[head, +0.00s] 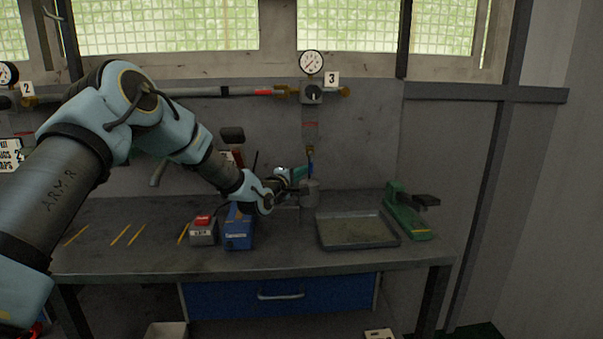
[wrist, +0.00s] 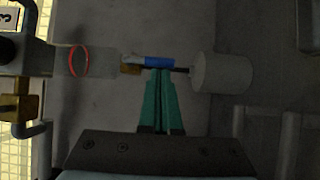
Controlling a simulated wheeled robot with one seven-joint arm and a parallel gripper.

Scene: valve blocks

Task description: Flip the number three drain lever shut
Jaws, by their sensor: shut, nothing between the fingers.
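The number 3 tag (head: 332,78) is beside a valve block (head: 312,94) on the wall pipe. A clear bowl with a red ring (wrist: 80,61) hangs below it, ending in a brass drain fitting (wrist: 131,69). The blue drain lever (wrist: 159,61) lies in line with the fitting, pointing away from the bowl toward a grey cylinder (wrist: 222,73). My gripper (wrist: 160,72) is shut and empty, its green fingertips right at the lever's side; I cannot tell whether they touch. In the head view my gripper (head: 303,172) is just below the bowl, and the lever is small there.
On the bench (head: 280,262) are a shallow grey tray (head: 358,243), a green tool (head: 405,212), a blue box (head: 238,230) and a grey box with a red top (head: 203,230). A gauge (head: 311,62) sits above the block. The bench's left part is mostly clear.

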